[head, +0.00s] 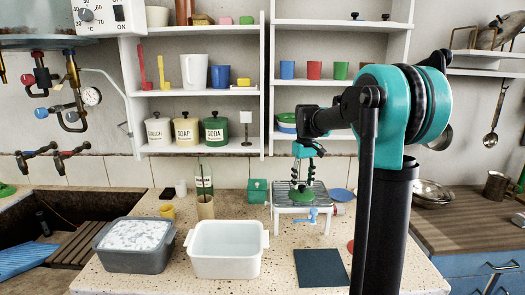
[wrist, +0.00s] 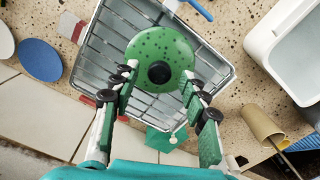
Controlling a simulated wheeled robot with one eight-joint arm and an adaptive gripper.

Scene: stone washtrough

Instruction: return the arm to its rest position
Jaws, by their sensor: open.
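My gripper (head: 302,188) is open, low over a metal wire rack (head: 300,213) on the speckled counter. In the wrist view its two fingers (wrist: 160,78) point at a round green lid (wrist: 150,46) with dark speckles and a black knob. The lid lies on the rack (wrist: 218,70), and the fingertips are spread to either side of the knob. I cannot tell whether they touch the lid. In the head view the lid (head: 301,196) is partly hidden by the fingers. My arm reaches down to the rack from the right.
A white tub (head: 226,266) and a grey tub (head: 130,263) stand left of the rack. A tan cup (head: 206,207), green box (head: 258,191) and blue plate (head: 341,195) are near. A dark mat (head: 321,268) lies in front. Shelves (head: 204,92) with canisters rise behind.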

